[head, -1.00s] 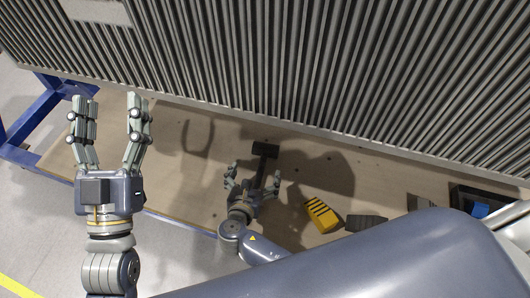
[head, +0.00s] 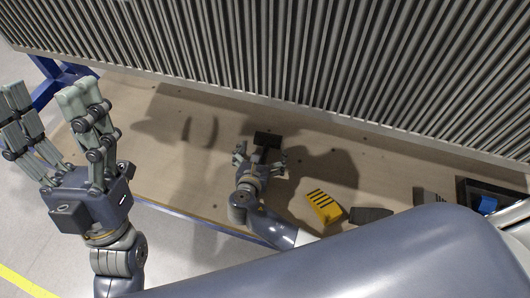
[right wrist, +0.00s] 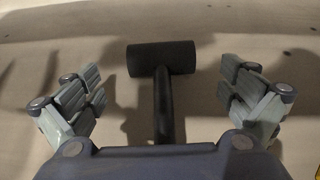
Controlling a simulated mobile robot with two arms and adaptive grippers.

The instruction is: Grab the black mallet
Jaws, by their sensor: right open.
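The black mallet (head: 267,139) lies on the wooden bench top, its head toward the ribbed panel. In the right wrist view the mallet (right wrist: 161,59) shows its cylindrical head at top centre, and its handle runs down between my fingers until my gripper body hides it. My right gripper (head: 262,158) is open around the handle, with a finger on each side and gaps between; the right wrist view shows both fingers of my right gripper (right wrist: 165,98) apart from it. My left gripper (head: 55,118) is open and empty at the left, nearer the camera.
A yellow block with black stripes (head: 323,206) and a dark grey block (head: 370,215) lie right of the mallet. A dark bin (head: 468,194) with a blue item (head: 487,205) stands farther right. The ribbed panel (head: 300,60) rises behind the bench (head: 160,150).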

